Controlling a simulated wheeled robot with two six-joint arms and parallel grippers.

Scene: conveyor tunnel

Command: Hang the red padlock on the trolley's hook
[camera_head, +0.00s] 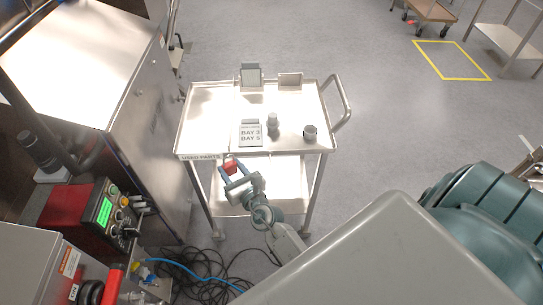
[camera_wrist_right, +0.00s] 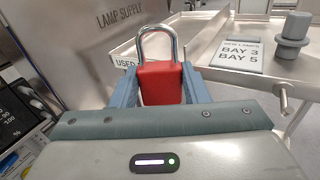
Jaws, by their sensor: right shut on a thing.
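The red padlock (camera_wrist_right: 160,84) is upright between the fingers of my right gripper (camera_wrist_right: 159,92), its steel shackle pointing up and looking closed. In the head view the padlock (camera_head: 231,167) shows small at the tip of my right gripper (camera_head: 236,174), just in front of the trolley's near edge. The trolley (camera_head: 215,112) is a steel cart with a tray top. In the right wrist view a short metal peg with a round end (camera_wrist_right: 284,98), probably the hook, sticks out from the trolley's edge, right of the padlock and apart from it. My left gripper is not in view.
On the trolley top are a sign reading BAY 3, BAY 5 (camera_head: 250,133), grey cylindrical parts (camera_head: 310,133) and two small upright holders. A steel cabinet (camera_head: 150,110) stands close on the left. Cables (camera_head: 190,265) lie on the floor. Floor right of the trolley is clear.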

